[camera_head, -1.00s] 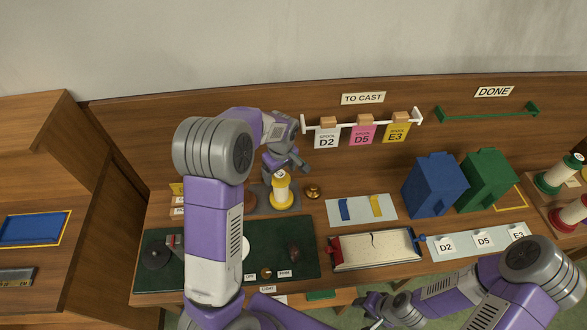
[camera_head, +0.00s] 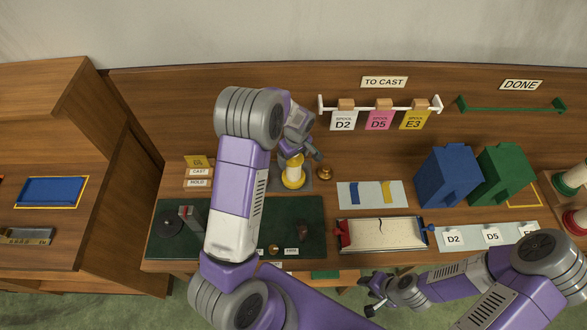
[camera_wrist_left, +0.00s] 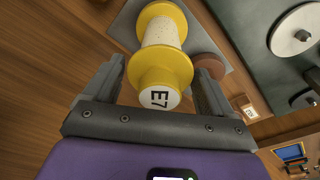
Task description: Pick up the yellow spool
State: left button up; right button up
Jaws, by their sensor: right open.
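The yellow spool (camera_head: 293,180) stands upright on a grey plate at the back of the bench, with yellow flanges and a pale core. In the left wrist view the spool (camera_wrist_left: 160,68) shows its white end marked E7 between the fingers. My left gripper (camera_head: 303,150) is over the spool's top and hides part of it. Its two fingers (camera_wrist_left: 160,85) are open, one on each side of the near flange, with small gaps visible. My right gripper (camera_head: 374,292) is open and empty, low in front of the bench.
A small brass piece (camera_head: 325,173) stands just right of the spool. A brown round piece (camera_wrist_left: 210,65) lies beside it in the wrist view. A green mat (camera_head: 180,240), a sand tray (camera_head: 382,235) and blue (camera_head: 448,178) and green (camera_head: 505,172) blocks occupy the bench.

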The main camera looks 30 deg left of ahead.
pick_arm(q)
jog(key=c, duration=1.2)
jog(key=shift+r, duration=0.15)
